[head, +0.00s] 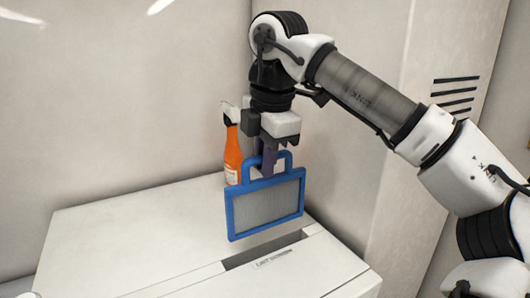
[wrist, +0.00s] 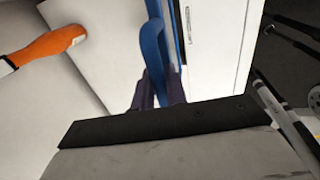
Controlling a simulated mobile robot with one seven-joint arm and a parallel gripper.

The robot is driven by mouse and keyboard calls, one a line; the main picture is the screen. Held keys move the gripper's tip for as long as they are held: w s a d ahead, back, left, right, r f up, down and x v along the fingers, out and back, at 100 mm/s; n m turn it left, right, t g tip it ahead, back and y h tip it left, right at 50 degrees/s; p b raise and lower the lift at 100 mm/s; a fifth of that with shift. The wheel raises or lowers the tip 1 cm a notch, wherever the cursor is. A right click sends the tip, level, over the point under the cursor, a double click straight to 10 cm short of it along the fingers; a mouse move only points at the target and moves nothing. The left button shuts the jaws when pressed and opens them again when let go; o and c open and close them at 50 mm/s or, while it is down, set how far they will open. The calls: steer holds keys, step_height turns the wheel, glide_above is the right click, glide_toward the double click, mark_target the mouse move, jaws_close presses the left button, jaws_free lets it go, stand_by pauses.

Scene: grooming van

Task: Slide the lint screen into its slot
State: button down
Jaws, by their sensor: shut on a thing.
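The lint screen (head: 265,207) is a blue frame with grey mesh and a loop handle on top. My gripper (head: 268,165) points down and is shut on the handle; the screen hangs below it, nearly upright and slightly tilted. In the wrist view my gripper's dark fingers (wrist: 158,92) close on the blue handle (wrist: 153,45). The slot (head: 262,250) is a dark opening in the white machine top, beside a printed label. The screen's lower edge appears above the slot, apart from it. The wrist view shows the screen nearly edge-on.
An orange spray bottle (head: 233,155) stands on the white machine top (head: 130,235) behind the screen; it also shows in the wrist view (wrist: 50,45). A wall is behind, and a white cabinet with dark vents (head: 455,95) stands at the right. The machine top's left side is clear.

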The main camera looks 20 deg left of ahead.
mark_target(265, 228)
steer(key=shift+f+b, duration=5)
steer(key=shift+f, duration=1.6)
steer(key=c, duration=1.3)
jaws_free()
steer(key=shift+c, duration=0.2)
step_height(265, 228, up, 14)
steer(key=s+d+p, duration=0.1)
steer(key=s, duration=0.1)
steer(key=shift+d+f+p, duration=0.25)
steer(key=shift+d+p, duration=0.05)
steer(key=shift+d, duration=0.1)
